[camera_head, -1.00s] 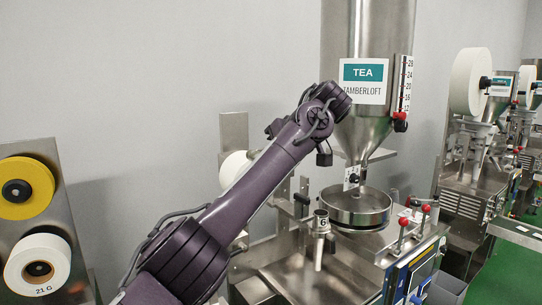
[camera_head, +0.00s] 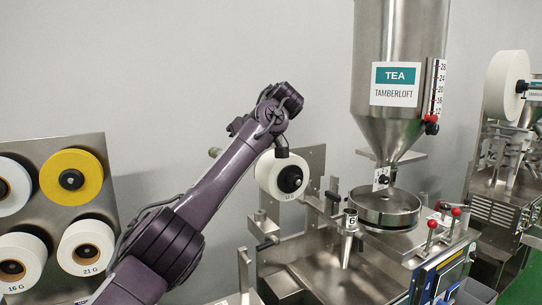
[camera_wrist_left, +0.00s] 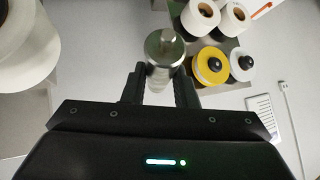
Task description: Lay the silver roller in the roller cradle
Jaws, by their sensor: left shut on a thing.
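The silver roller (camera_wrist_left: 163,47) is a bright metal cylinder with a small stub at its end. In the left wrist view my left gripper (camera_wrist_left: 160,84) is shut on it, one dark finger on each side. In the head view my left arm rises from the lower left and bends in front of the packing machine; its fingers and the roller cannot be made out there. Metal brackets (camera_head: 264,228) stand on the machine below the mounted paper roll; I cannot tell whether they are the roller cradle. My right gripper is not in view.
A steel rack (camera_head: 113,205) with white rolls and a yellow roll (camera_head: 88,162) stands at the left. The machine carries a white paper roll (camera_head: 270,166), a tea hopper (camera_head: 398,60) and a round pan (camera_head: 400,218). Another machine (camera_head: 500,150) stands at the right.

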